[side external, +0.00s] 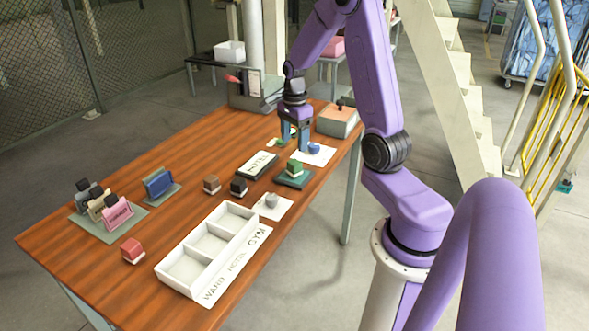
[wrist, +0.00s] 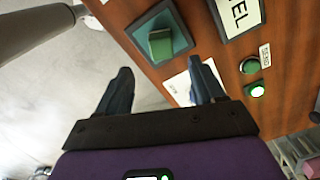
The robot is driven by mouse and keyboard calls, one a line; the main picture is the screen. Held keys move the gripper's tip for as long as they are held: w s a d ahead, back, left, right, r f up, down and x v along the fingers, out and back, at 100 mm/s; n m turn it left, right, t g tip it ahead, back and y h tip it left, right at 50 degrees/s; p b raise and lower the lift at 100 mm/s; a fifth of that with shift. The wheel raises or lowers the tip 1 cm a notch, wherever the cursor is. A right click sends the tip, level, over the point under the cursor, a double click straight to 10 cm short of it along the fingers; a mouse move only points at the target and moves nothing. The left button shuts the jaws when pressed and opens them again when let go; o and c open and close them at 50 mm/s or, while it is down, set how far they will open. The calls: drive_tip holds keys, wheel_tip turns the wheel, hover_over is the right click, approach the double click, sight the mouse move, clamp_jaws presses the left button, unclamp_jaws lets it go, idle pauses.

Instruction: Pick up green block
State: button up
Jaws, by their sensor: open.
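The green block (side external: 294,167) sits on a small teal tray (side external: 283,179) on the wooden table. It also shows in the wrist view (wrist: 160,43), on its tray (wrist: 183,38) at the top centre. My gripper (side external: 296,148) points down over the table beyond the block, apart from it in the side view. In the wrist view my gripper (wrist: 160,66) has its two fingers spread with nothing between them, and the block appears just ahead of the gap.
A white compartment box (side external: 191,248) stands in front.

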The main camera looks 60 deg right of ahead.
sight(295, 162)
drive_tip(key=shift+d+f, duration=0.1)
drive_tip(key=shift+f, duration=4.55)
drive_tip(key=c, duration=1.1)
drive_tip(key=shift+r, duration=0.1)
drive_tip(key=shift+w+r, duration=0.1)
drive_tip(key=shift+r, duration=0.65)
drive_tip(key=shift+s+a+r, duration=1.2)
drive_tip(key=shift+s+r, duration=0.7)
drive_tip(key=shift+s, duration=0.1)
drive_tip(key=shift+s+a+r, duration=1.2)
drive_tip(key=shift+s+r, duration=0.7)
drive_tip(key=shift+s, duration=0.05)
drive_tip(key=shift+s+a+r, duration=1.2)
drive_tip(key=shift+s+r, duration=0.7)
drive_tip(key=shift+s, duration=0.1)
